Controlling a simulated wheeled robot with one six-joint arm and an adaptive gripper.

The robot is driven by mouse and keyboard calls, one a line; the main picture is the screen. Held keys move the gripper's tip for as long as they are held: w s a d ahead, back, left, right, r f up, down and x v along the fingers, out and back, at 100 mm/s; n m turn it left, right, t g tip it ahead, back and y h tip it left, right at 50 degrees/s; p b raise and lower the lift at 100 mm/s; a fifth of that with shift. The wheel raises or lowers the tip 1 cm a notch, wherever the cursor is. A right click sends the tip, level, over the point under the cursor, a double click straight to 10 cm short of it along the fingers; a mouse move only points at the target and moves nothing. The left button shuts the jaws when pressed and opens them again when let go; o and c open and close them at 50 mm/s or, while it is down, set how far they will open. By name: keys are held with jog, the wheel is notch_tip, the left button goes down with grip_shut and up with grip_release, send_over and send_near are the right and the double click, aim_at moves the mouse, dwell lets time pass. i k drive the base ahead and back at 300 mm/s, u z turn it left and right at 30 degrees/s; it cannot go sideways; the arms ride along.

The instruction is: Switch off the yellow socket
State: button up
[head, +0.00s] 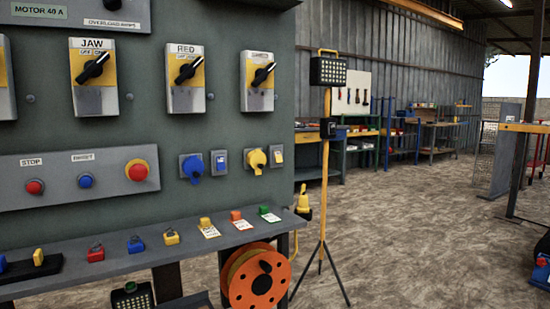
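The yellow socket (256,160) is on the right part of the green panel, in a grey mount. A round yellow piece on its front may be a plug or a cover; I cannot tell which. Just right of it is a small switch plate (277,156) with a yellow rocker. The rocker's position is too small to read. To the left are a blue socket (192,168) and its blue switch (220,162). My gripper is not in view.
Rotary switches (187,78) sit above the sockets. A red and yellow stop button (137,171) is to the left. A shelf (140,263) with padlocks and tags juts out below. An orange cable reel (258,285) and yellow lamp stand (325,170) stand nearby. Floor at right is open.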

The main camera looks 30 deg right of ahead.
aim_at(277, 157)
jog(key=k, duration=0.5)
jog(key=z, duration=1.25)
jog(key=i, duration=1.1)
jog(key=u, duration=1.2)
